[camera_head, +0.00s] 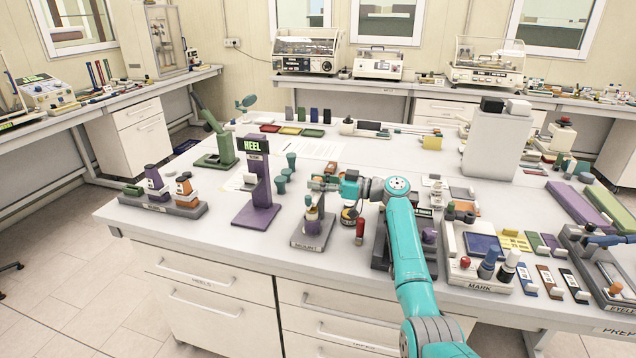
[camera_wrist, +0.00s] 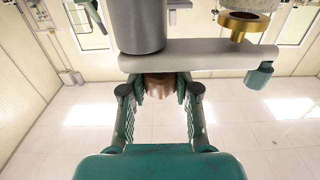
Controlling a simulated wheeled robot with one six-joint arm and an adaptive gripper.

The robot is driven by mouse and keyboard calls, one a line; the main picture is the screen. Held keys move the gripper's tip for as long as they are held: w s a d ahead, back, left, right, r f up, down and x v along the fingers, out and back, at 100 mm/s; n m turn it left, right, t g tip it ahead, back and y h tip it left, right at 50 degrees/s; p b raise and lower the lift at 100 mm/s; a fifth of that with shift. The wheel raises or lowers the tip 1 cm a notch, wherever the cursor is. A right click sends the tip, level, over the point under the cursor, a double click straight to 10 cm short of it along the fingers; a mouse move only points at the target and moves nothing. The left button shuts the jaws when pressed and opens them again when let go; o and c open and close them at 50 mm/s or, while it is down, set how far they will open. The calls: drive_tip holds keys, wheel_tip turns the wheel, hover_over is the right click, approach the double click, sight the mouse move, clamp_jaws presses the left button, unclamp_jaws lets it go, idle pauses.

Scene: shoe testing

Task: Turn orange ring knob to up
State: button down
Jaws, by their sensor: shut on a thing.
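My gripper (camera_head: 331,186) reaches left from my teal arm, over the grey MOUNT stand (camera_head: 313,236) near the table's front edge. In the wrist view my gripper (camera_wrist: 158,92) has its fingers on both sides of a rounded brown-orange piece, which looks like the orange ring knob (camera_wrist: 160,86). The piece is just under a pale grey bar (camera_wrist: 205,57). The fingers hide its sides, and I cannot tell which way the knob points. In the head view the knob is too small and covered to make out clearly.
A purple HEEL stand (camera_head: 258,190) rises left of the MOUNT stand. A small red-topped cylinder (camera_head: 360,231) stands to the right. In the wrist view, a grey cylinder (camera_wrist: 136,25) and a brass ring (camera_wrist: 243,24) are above the bar.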

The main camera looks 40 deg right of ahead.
sight(318, 178)
drive_tip(key=shift+n+g+y, duration=0.3)
drive_tip(key=shift+y, duration=0.1)
drive_tip(key=c, duration=0.8)
unclamp_jaws()
drive_tip(key=shift+c, duration=0.2)
wheel_tip(318, 178, up, 10)
drive_tip(key=shift+f, duration=0.1)
